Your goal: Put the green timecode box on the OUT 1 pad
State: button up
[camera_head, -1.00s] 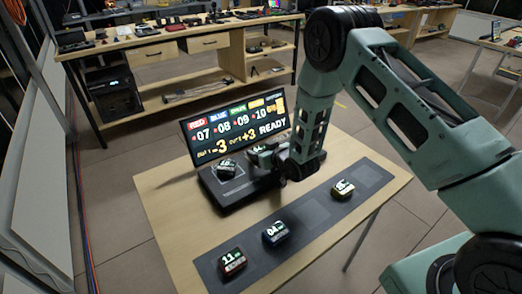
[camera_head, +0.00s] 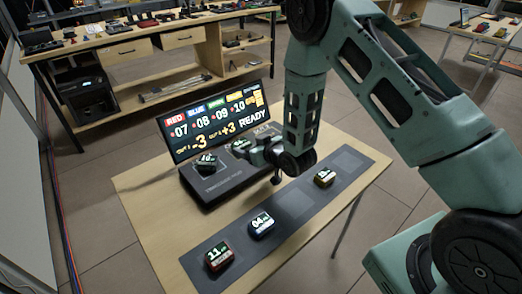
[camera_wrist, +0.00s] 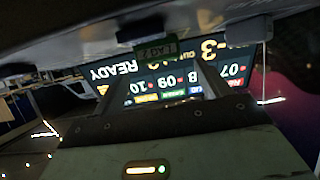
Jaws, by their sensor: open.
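My gripper (camera_head: 258,156) is low over the right end of the black console (camera_head: 225,185), close to a dark box with a greenish label (camera_head: 240,147). This looks like the green timecode box, but my gripper partly hides it. In the wrist view my fingers (camera_wrist: 195,35) are apart, and a small part with a green label (camera_wrist: 155,49) shows near one of them. I cannot tell whether they touch it. Another dark box (camera_head: 205,161) sits on the console's left pad. I cannot read which pad is OUT 1.
A red box (camera_head: 219,256), a blue box (camera_head: 262,224) and a yellow box (camera_head: 324,178) stand on a dark strip (camera_head: 296,204) along the table's near side. Bare strip spaces lie on both sides of the yellow box. A screen (camera_head: 215,120) reading READY stands behind the console.

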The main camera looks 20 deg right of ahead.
jog(key=v, duration=0.6)
jog(key=shift+r+b, duration=0.1)
jog(key=shift+b, duration=0.3)
jog(key=s+a+r+n+g, duration=0.2)
jog(key=s+a+r+g, duration=0.4)
jog(key=s+a+r, duration=0.3)
jog(key=s+r+n+g+h, duration=0.1)
jog(key=s+r+g, duration=0.2)
jog(key=s, duration=0.8)
jog(key=s+r+n+g+h, duration=0.1)
jog(key=s+r+g+h, duration=0.1)
jog(key=s, duration=1)
jog(key=shift+s+a+r+g+h, duration=0.2)
jog(key=shift+a+r+g+h, duration=0.1)
jog(key=shift+r+g, duration=0.65)
